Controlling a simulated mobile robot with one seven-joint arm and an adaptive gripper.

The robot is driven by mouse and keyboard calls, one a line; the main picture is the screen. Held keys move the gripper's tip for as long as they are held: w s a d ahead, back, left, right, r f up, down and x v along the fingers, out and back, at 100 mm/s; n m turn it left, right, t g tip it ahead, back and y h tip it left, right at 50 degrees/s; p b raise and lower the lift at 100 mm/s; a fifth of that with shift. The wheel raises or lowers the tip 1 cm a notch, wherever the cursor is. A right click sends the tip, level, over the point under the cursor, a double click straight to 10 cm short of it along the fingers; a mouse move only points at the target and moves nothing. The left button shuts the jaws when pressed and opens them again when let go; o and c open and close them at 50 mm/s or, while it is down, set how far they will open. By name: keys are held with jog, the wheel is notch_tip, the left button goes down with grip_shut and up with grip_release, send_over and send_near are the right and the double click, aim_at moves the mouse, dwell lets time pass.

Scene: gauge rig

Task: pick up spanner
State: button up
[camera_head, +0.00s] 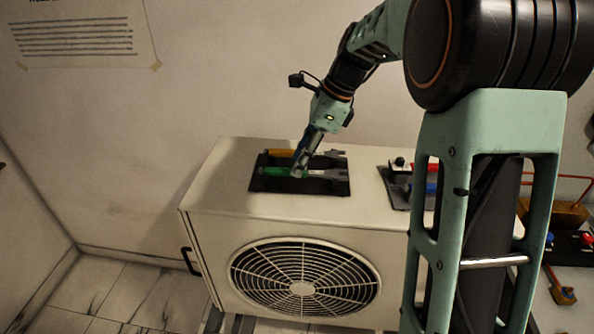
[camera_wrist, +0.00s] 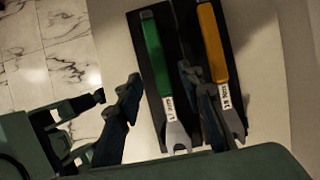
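Two spanners lie side by side on a black tray (camera_head: 342,188) on top of a white fan unit. One has a green handle (camera_head: 272,171) and a grey open-ended head; it also shows in the wrist view (camera_wrist: 154,58). The other has an orange handle (camera_head: 281,152), also in the wrist view (camera_wrist: 212,42). My gripper (camera_head: 300,172) is low over the tray. In the wrist view its open fingers (camera_wrist: 158,80) stand either side of the green spanner, the right one overlapping the orange spanner's shaft. Whether they touch anything is unclear.
A second dark tray (camera_head: 396,194) with red and blue items lies to the right on the unit (camera_head: 220,200), partly behind my arm. A fan grille (camera_head: 303,284) is on the unit's front. Valves and copper pipes (camera_head: 560,212) are at far right.

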jog(key=shift+x, duration=1)
grip_shut()
jog(key=shift+w, duration=0.1)
